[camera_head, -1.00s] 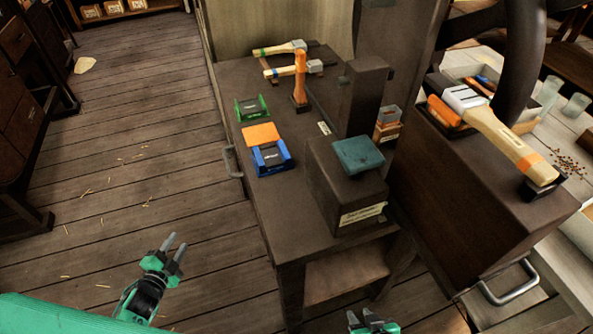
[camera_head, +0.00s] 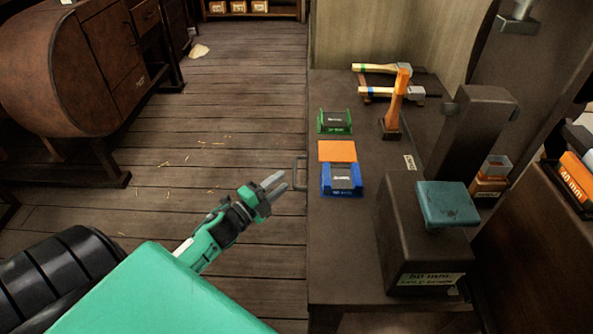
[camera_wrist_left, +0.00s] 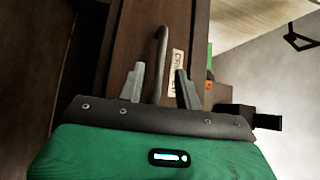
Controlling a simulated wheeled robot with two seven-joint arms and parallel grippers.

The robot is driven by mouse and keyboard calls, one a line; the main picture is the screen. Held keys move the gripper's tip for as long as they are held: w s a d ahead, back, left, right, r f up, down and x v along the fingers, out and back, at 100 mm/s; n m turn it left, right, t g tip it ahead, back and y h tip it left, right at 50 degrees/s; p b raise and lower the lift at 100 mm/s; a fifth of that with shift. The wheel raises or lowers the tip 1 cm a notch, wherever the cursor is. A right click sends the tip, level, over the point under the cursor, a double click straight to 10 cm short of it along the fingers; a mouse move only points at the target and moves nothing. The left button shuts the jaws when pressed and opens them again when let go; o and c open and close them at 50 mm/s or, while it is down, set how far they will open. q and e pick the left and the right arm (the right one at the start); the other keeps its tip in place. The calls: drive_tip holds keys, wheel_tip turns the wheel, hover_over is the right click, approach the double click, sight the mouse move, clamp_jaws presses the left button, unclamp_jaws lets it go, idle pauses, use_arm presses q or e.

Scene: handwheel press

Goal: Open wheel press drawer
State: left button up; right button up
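The drawer handle (camera_head: 299,172) is a thin metal bar on the left side of the dark press table (camera_head: 345,250). In the left wrist view the handle (camera_wrist_left: 161,62) stands between my left gripper's two fingers, in front of a dark drawer front (camera_wrist_left: 190,30) with a pale label (camera_wrist_left: 177,72). My left gripper (camera_head: 279,187) is open, its fingertips close to the handle. I cannot tell whether a finger touches the bar. The drawer looks shut. My right gripper is out of view.
On the table are a green tray (camera_head: 335,122), an orange plate (camera_head: 337,151), a blue tray (camera_head: 341,181), hammers (camera_head: 385,93) and a dark block with a teal pad (camera_head: 447,203). A brown cabinet (camera_head: 60,70) stands far left.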

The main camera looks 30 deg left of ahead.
sight(295, 168)
use_arm(q)
drive_tip(key=x, duration=0.6)
drive_tip(key=shift+w, duration=0.35)
clamp_jaws()
